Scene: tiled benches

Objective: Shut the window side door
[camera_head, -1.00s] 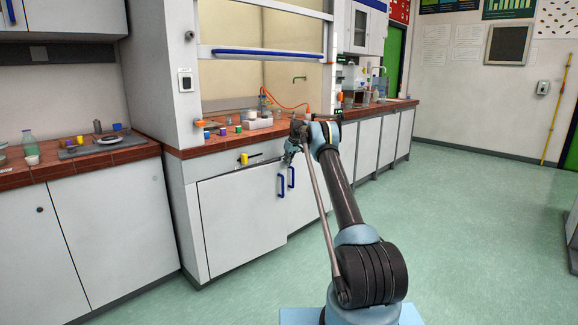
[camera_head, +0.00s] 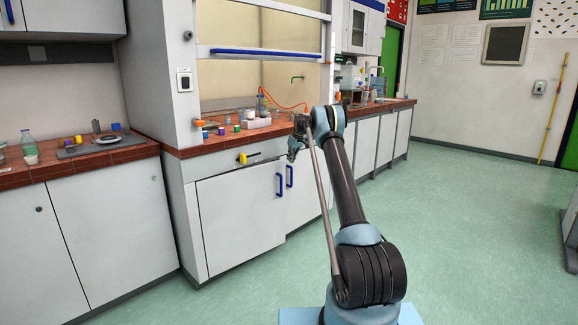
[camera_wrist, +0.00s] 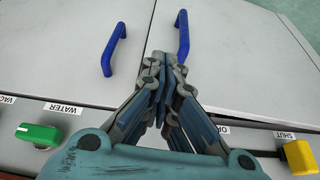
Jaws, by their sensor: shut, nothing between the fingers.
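Two pale cabinet doors stand side by side under the hood: the left door (camera_head: 238,215) and the right door (camera_head: 304,196), each with a blue handle near their meeting edge. The left door's lower edge seems to stand slightly forward; I cannot tell how far. My gripper (camera_head: 293,155) is above the handles at the bench front, shut and empty. In the wrist view, left and right are swapped. The left door's handle (camera_wrist: 183,36) and the right door's handle (camera_wrist: 114,48) lie either side of my gripper (camera_wrist: 159,62), apart from its fingers. Which door is window side does not show.
A yellow knob (camera_wrist: 299,156) and a green knob (camera_wrist: 39,135) sit on the panel near my gripper. The tiled bench top (camera_head: 222,141) above carries small coloured items and a white tray. The green floor (camera_head: 465,215) to the right is clear.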

